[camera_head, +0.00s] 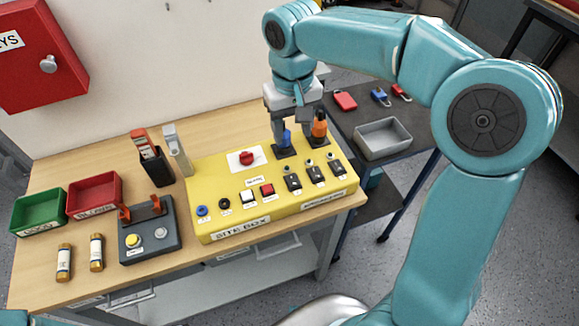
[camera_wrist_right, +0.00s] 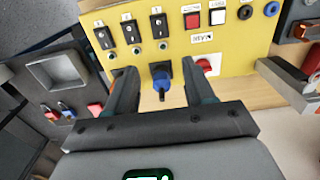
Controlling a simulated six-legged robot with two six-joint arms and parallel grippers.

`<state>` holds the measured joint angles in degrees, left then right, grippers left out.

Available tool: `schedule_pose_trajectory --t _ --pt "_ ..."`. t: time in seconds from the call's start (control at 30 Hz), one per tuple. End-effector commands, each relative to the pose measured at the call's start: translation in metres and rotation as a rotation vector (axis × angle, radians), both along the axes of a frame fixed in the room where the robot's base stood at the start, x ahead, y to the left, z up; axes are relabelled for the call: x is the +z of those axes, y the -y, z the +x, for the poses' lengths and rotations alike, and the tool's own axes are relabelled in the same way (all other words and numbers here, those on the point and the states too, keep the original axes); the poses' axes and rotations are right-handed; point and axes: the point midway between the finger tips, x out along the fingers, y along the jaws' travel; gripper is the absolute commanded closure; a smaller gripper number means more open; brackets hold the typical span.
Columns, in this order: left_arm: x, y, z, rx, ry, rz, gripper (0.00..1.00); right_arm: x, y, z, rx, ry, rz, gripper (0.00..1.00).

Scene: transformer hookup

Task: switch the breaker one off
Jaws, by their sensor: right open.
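The yellow site box (camera_head: 226,210) stands on the wooden table. Three black breaker switches (camera_head: 315,173) sit in a row on its right half; they also show in the right wrist view (camera_wrist_right: 132,32). Their number labels are too small to read for certain in the head view. My right gripper (camera_head: 291,138) is above the box's back right part, pointing down. In the right wrist view its open fingers (camera_wrist_right: 160,85) stand on either side of a blue plug (camera_wrist_right: 162,80), with gaps beside it. My left gripper is in neither view.
An orange plug (camera_head: 319,126) stands close beside the right gripper. A red knob (camera_head: 247,157) and several buttons (camera_head: 248,196) share the box. Left are a fuse block (camera_head: 148,238), fuses, and red and green trays (camera_head: 94,192). A dark side table (camera_head: 352,121) holds padlocks and a grey bin.

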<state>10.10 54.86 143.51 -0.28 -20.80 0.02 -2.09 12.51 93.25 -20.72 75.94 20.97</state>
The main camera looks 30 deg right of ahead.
Motion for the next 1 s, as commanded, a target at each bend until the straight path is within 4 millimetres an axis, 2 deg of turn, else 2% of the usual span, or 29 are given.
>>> schedule_pose_trajectory --t 0.3,0.5,0.7,1.0 --pt "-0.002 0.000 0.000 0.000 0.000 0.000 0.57 -0.077 0.000 -0.003 0.000 -0.006 0.000 0.47" --pt "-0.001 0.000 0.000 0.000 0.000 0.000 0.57 -0.118 -0.001 -0.002 0.000 -0.005 0.001 0.47" --pt "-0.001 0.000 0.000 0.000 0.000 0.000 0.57 -0.139 -0.001 0.000 -0.001 -0.001 0.000 0.47" --pt "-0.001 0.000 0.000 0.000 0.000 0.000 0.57 -0.143 -0.001 0.002 -0.001 0.000 0.001 0.47"
